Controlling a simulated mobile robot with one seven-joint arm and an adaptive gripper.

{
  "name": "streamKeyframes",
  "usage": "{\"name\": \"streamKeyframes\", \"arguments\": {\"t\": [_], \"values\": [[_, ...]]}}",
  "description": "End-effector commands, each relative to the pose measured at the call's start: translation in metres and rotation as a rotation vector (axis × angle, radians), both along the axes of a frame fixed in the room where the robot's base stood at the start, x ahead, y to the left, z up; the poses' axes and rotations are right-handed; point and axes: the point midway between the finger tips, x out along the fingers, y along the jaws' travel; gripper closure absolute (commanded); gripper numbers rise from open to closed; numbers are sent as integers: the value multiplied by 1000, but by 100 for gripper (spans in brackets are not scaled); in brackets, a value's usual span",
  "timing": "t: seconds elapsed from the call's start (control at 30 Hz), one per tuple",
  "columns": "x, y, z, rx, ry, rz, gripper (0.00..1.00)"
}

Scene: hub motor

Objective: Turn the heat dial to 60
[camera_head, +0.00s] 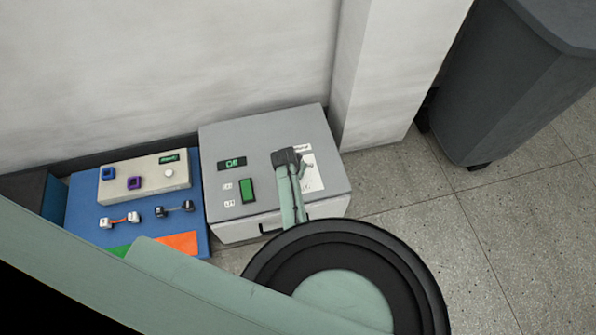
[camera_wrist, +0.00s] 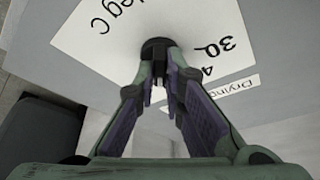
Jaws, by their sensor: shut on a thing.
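The heat dial (camera_wrist: 156,47) is a small black knob on a white scale label (camera_wrist: 92,38) in the wrist view. Part of a "deg C" print and the numbers 30 and 4-something show around it. My gripper (camera_wrist: 159,76) has its two fingertips closed in on the dial, one on each side. The fingers hide much of the scale, and the dial's pointer cannot be made out. In the head view my gripper (camera_head: 299,163) is over the right part of the grey box (camera_head: 235,136), and the dial is hidden behind it.
The grey box carries a small display (camera_head: 232,163), too small to read surely, and a green switch (camera_head: 247,190). A blue board (camera_head: 85,205) with a beige panel (camera_head: 150,168) and connectors stands at left. A wall is behind; a dark bin (camera_head: 500,90) stands right.

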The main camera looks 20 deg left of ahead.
Motion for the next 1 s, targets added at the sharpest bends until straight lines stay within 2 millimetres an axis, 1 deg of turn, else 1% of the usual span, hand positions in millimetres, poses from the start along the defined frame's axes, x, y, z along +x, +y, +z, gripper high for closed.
{"name": "streamKeyframes", "arguments": {"t": [0.03, 0.2, 0.5, 0.73, 1.0], "values": [[1, 3, -2, 1, -3, -35, 100], [2, 3, -2, 4, -3, -174, 100], [2, 3, -1, 5, -3, -339, 100], [1, 3, -1, 5, -2, -394, 100], [1, 3, -1, 6, 0, -406, 100]]}}
